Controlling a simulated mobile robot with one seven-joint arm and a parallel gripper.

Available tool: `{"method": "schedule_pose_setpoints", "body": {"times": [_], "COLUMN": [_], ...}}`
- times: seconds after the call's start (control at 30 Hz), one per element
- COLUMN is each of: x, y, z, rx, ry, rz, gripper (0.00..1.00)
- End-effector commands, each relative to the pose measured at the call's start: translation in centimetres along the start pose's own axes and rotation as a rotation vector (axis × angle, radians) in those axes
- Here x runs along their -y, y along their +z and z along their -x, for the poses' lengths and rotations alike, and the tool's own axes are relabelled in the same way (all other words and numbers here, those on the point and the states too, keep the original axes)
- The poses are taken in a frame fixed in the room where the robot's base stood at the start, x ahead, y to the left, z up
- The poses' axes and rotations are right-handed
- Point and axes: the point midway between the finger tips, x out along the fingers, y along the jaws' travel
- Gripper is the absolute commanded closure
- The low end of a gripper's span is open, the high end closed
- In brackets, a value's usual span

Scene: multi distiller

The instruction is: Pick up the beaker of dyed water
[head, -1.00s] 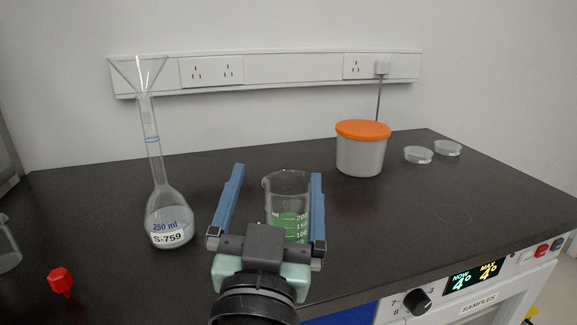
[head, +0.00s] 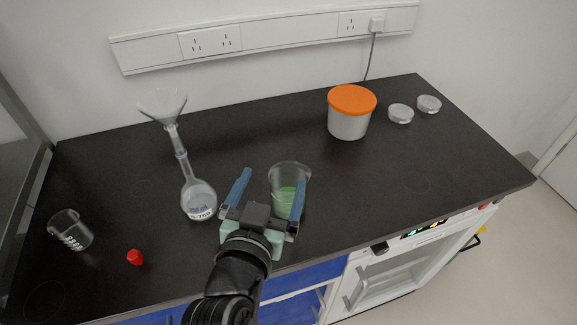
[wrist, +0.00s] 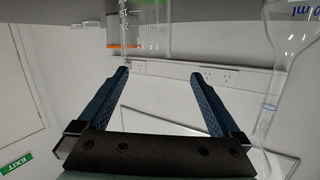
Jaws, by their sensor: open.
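The glass beaker (head: 289,178) with green dyed water stands on the dark bench top. My gripper (head: 271,180) is open and empty at the beaker. In the head view its fingers overlap the beaker's area, with the beaker nearer the right finger, which covers part of its right side. In the upside-down wrist view, the beaker (wrist: 155,38) shows at the top of the picture, beyond the open fingertips (wrist: 160,73). I cannot tell whether a finger touches the glass.
A flask (head: 196,196) with a funnel in its neck stands left of my gripper. An empty-looking beaker (head: 70,232) and red stopper (head: 135,257) are farther left. An orange-lidded tub (head: 350,115) and two dishes (head: 401,113) stand at the back right. The bench's right part is clear.

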Motion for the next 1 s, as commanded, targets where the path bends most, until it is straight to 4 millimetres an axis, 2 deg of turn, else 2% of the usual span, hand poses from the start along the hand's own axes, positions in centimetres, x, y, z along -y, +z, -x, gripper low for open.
{"method": "schedule_pose_setpoints", "body": {"times": [0.03,0.2,0.37,0.47,0.57,0.8,1.0], "x": [0.1,-0.5,-1.1,-1.2,-1.4,-1.8,-2.0], "y": [-1.1,1.7,3.3,3.9,4.2,4.9,5.3], "z": [0.6,2.3,3.4,3.4,2.3,-1.9,-3.8], "rx": [0.023,0.124,0.173,0.184,0.185,0.184,0.184], "ry": [0.008,0.056,0.085,0.092,0.095,0.095,0.093], "rz": [0.008,0.035,0.052,0.056,0.057,0.055,0.055], "gripper": [0.0,0.0,0.0,0.0,0.0,0.0,0.0]}}
